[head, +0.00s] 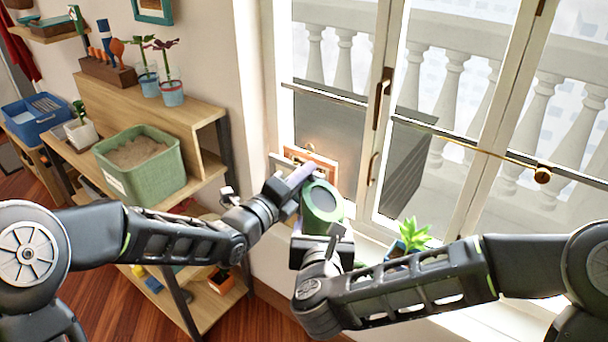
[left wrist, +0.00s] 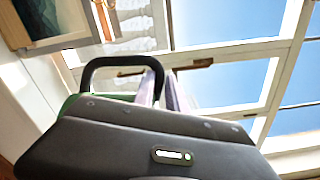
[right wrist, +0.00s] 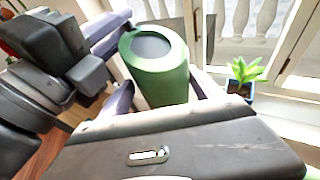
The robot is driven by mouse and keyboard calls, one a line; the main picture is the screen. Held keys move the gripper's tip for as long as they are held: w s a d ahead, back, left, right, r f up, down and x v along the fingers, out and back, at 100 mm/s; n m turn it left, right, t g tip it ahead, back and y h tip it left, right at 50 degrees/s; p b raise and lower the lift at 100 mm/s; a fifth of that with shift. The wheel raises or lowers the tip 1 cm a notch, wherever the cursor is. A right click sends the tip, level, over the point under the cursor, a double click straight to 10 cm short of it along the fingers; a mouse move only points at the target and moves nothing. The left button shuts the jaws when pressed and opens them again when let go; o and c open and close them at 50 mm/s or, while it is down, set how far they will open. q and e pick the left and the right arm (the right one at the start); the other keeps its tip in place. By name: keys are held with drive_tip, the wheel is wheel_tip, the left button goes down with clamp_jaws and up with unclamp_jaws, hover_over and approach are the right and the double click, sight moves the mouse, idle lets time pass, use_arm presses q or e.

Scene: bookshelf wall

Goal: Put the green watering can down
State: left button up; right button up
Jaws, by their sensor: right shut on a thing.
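The green watering can (head: 336,214) is in front of the window, its round dark top facing the head camera. My right gripper (head: 326,236) is shut on it; in the right wrist view its pale fingers lie on both sides of the green body (right wrist: 160,82). My left gripper (head: 302,178) is beside the can's upper left, its fingers close together with nothing visible between them. The can's underside is hidden.
A potted plant in a blue pot (head: 410,238) stands on the windowsill to the right. A small framed picture (head: 322,163) is behind the can. On the left, a wooden shelf unit (head: 150,110) bears a green bin (head: 165,178) and cups with plants.

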drive_tip(key=shift+r, duration=0.2)
drive_tip(key=shift+a, duration=0.1)
idle(0.9)
drive_tip(key=o, duration=1.6)
drive_tip(key=shift+c, duration=0.2)
drive_tip(key=o, duration=0.4)
drive_tip(key=shift+f, duration=0.1)
drive_tip(key=shift+s, duration=0.15)
drive_tip(key=v, duration=0.7)
drive_tip(key=shift+s, duration=0.3)
